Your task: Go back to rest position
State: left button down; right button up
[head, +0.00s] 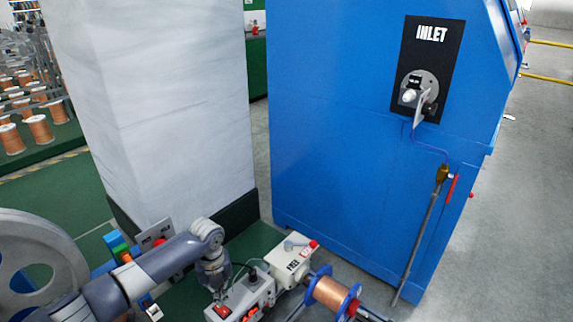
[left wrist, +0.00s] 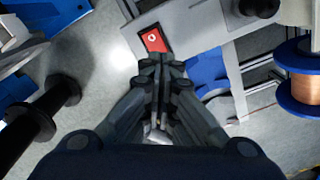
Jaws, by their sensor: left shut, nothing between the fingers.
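My left arm reaches in from the left in the head view. My left gripper (head: 217,285) points down beside the grey control box (head: 248,296) at the bottom centre. In the left wrist view, the fingers of my left gripper (left wrist: 162,68) are together with nothing between them. A red switch (left wrist: 153,39) on a light grey surface shows just beyond the fingertips; I cannot tell whether they touch it. My right gripper is in neither view.
A copper wire spool with blue flanges (head: 330,292) sits right of the control box. A white box (head: 291,259) stands behind it. A large blue cabinet (head: 350,150) marked INLET and a pale pillar (head: 160,110) stand behind. Grey floor (head: 500,230) is clear at right.

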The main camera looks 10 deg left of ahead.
pick_arm(q)
jog(key=s+d+f+n+t+h, duration=0.2)
jog(key=s+d+f+n, duration=0.8)
jog(key=s+d+n, duration=0.3)
jog(key=s+a+f+n+p, duration=0.3)
jog(key=s+n+p, duration=0.2)
jog(key=s, duration=0.6)
jog(key=s+a+f+n+y+p, duration=0.1)
jog(key=s+a+f+n+p, duration=0.2)
jog(key=s+p, duration=0.4)
jog(key=s+a+f+n+g+y+p, duration=0.1)
jog(key=s+a+f+n+p, duration=0.2)
jog(key=s, duration=1.3)
jog(key=n+p, duration=0.3)
jog(key=shift+a+f+n, duration=0.3)
jog(key=shift+f, duration=0.05)
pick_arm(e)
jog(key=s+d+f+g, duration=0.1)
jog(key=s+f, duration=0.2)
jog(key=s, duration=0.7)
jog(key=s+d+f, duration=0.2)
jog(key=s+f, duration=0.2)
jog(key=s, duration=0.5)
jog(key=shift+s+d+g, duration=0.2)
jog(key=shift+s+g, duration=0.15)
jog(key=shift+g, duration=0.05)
